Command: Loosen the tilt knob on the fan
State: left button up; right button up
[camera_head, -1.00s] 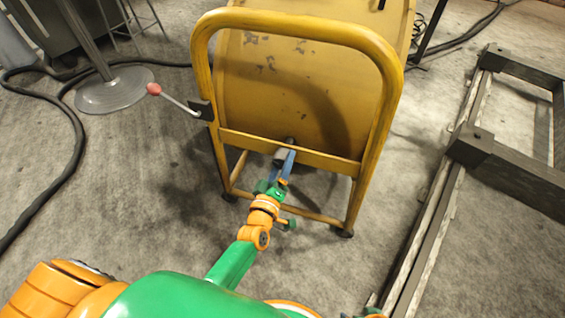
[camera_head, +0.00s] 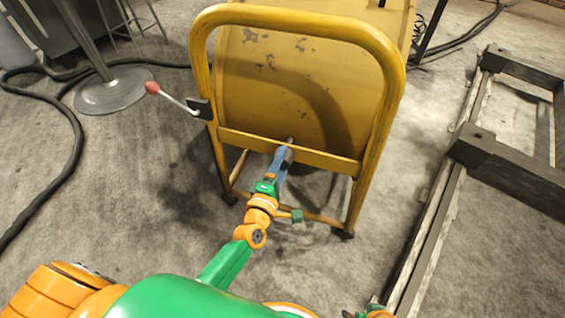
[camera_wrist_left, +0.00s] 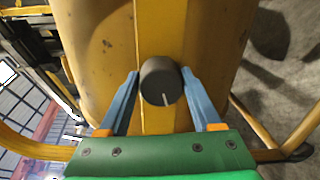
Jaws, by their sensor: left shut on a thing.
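The fan (camera_head: 283,85) is a worn yellow drum in a yellow tube frame, standing in front of me in the head view. Its tilt knob (camera_wrist_left: 162,88) is a dark grey cylinder with a white line on its face, in front of the yellow crossbar in the left wrist view. My left gripper (camera_head: 283,160) reaches the middle of the crossbar, shut on the knob with one blue finger on each side. In the head view the fingers hide much of the knob.
A red-tipped lever (camera_head: 172,97) sticks out from the left side of the fan's frame. A round metal stand base (camera_head: 115,90) and a black cable (camera_head: 75,150) lie to the left. A dark metal frame (camera_head: 480,150) lies on the floor to the right.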

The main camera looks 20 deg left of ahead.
jog(key=shift+w+r, duration=0.3)
jog(key=shift+w, duration=0.05)
pick_arm(q)
jog(key=o, duration=1.4)
pick_arm(e)
jog(key=shift+s+f, duration=0.1)
pick_arm(q)
jog(key=s+p, duration=0.1)
jog(key=s, duration=0.6)
jog(key=shift+s+a+r+p, duration=0.1)
jog(key=shift+a+r+p, duration=0.05)
jog(key=shift+p, duration=0.2)
pick_arm(e)
jog(key=f, duration=0.1)
jog(key=s+f, duration=0.2)
jog(key=shift+s+d, duration=0.1)
jog(key=shift+d, duration=0.15)
